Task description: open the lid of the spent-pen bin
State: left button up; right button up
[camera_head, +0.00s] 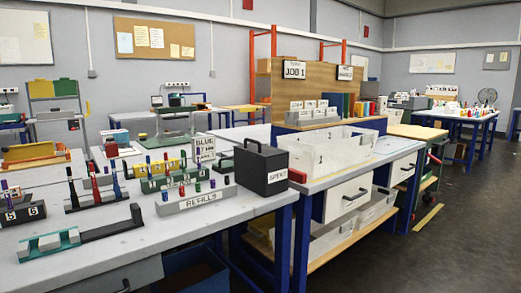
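The spent-pen bin (262,172) is a black box labelled "SPENT". It stands upright near the right end of the grey worktable, close to the table's edge. Its lid (262,152) lies on top and looks closed, with a raised handle (253,144) above it. Neither of my grippers shows in the head view.
A grey rack labelled "REFILLS" (195,202) stands just left of the bin. A "BLUE" sign (204,147) and several pen racks stand further left. White trays (320,155) sit on the neighbouring bench at right. The table front (190,238) is clear.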

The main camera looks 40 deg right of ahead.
aim_at(255, 148)
jog(key=l, duration=0.55)
jog(key=i+l+z, duration=0.1)
jog(key=l, duration=0.95)
jog(key=i+l+z, duration=0.1)
jog(key=l, duration=0.4)
jog(key=i+l, duration=0.1)
jog(key=l, duration=0.4)
